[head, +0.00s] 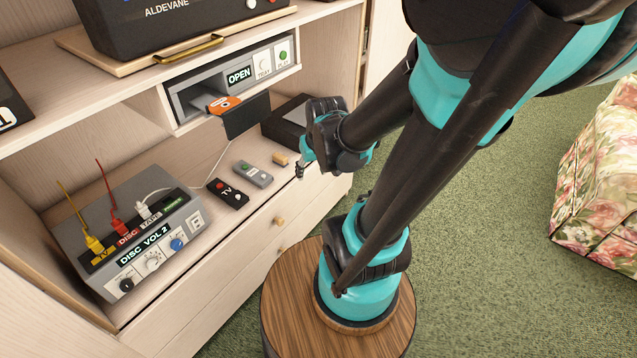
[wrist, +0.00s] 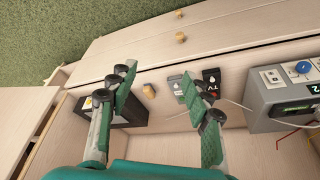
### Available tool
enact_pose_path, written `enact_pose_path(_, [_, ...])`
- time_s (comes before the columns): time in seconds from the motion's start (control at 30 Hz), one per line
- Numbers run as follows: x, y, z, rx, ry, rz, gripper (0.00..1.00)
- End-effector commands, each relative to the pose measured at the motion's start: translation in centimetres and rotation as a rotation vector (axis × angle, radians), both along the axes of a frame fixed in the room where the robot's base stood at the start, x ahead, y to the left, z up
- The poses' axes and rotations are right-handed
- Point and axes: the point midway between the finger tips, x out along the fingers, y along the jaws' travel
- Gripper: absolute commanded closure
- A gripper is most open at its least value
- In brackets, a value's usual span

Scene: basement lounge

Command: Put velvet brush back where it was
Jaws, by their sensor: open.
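A small tan block (head: 281,159), which looks like the velvet brush, lies on the cabinet's lower shelf beside a grey remote. It also shows in the wrist view (wrist: 149,91), in the gap between my fingers and apart from both. My gripper (head: 302,164) is open and empty, just right of the block in the head view; it also shows in the wrist view (wrist: 166,93). Its fingers partly hide a dark box (head: 290,122) on the same shelf. The brush's bristle side cannot be made out.
The grey remote (head: 253,173) and black TV remote (head: 228,192) lie left of the block. A grey switch box (head: 150,235) with cables stands further left. A device marked OPEN (head: 238,76) hangs above, with a dark flap sticking out. A round wooden stool top (head: 285,300) is in front.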

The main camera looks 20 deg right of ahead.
Motion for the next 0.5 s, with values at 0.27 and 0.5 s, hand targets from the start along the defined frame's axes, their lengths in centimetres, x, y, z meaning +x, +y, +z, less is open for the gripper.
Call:
enact_pose_path(0.27, [-4.2,-0.4,-1.1,-0.002,-0.005,-0.069,0.51])
enact_pose_path(0.5, [-4.3,-0.4,-1.1,-0.001,-0.006,-0.074,0.51])
